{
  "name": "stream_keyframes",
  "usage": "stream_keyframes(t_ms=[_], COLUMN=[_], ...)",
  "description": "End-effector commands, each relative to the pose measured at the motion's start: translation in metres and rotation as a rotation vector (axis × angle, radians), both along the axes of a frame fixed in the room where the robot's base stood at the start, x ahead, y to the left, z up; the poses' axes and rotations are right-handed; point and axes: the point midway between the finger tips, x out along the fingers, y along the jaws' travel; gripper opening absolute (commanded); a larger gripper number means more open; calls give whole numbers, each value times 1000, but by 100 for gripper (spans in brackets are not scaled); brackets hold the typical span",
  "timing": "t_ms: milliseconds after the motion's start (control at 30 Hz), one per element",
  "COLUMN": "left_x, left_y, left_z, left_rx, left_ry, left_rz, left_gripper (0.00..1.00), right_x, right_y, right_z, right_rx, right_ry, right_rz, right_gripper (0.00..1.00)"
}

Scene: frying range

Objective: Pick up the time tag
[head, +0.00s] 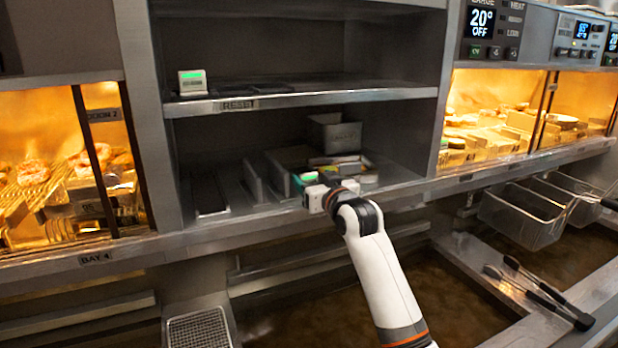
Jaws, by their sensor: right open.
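A small whitish block with a green face (192,83), which looks like a time tag, stands at the left end of the upper shelf. In the lower compartment, several small tags (345,160) with white, green, yellow and dark parts lie in a tray. My right gripper (314,192) is at the front of this tray, by a green-topped piece (308,177). Its fingers are small here and partly hidden by the wrist, and I see nothing clearly held. Whether it touches a tag cannot be told. My left gripper is out of view.
The upper shelf edge (300,99) runs above my right gripper. A grey bin (334,134) stands behind the tags. Warm lit cabinets flank the shelves. Below are fryer vats, a wire basket (522,222) and black-handled tongs (540,290) at right.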

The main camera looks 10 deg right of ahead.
Motion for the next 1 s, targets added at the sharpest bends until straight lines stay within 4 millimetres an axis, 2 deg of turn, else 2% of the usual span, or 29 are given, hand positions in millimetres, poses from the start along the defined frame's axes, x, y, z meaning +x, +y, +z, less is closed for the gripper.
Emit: stream_keyframes(t_ms=[133,400,700,1000], left_x=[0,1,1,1], left_y=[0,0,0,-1], left_z=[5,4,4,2], left_rx=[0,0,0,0], left_ry=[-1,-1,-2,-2], left_rz=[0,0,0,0], left_gripper=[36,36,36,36], right_x=[11,12,12,12], right_y=[2,2,2,2], right_z=[0,-2,-3,3], right_rx=[0,-1,-1,-1], right_ry=[2,3,4,0], right_rz=[0,0,0,0], right_gripper=[69,69,21,21])
